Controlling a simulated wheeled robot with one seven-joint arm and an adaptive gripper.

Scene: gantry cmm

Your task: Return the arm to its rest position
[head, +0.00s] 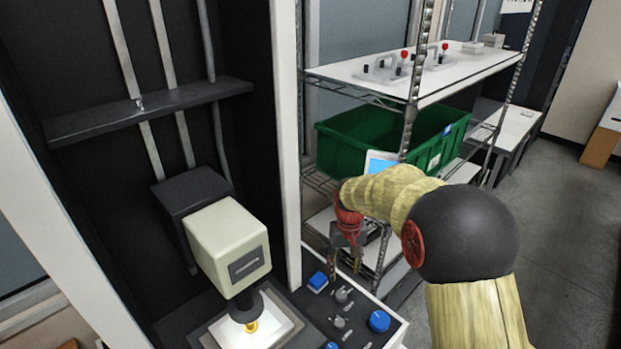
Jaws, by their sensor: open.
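My arm rises from the bottom right of the head view, bends at a black joint and reaches left. My gripper (345,268) hangs at the arm's end, pointing down, with its fingers apart. I see nothing between the fingers. It is in front of the wire shelf and appears above the back part of the machine's control panel (318,322). The panel carries blue buttons and several small knobs. The exact gap between the fingertips and the panel is hard to tell.
A machine with a cream head (228,245) stands left, beside a white upright post (286,130). A wire shelf (470,75) behind my arm holds a green bin (345,150) and small fixtures. Open grey floor (575,230) lies to the right.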

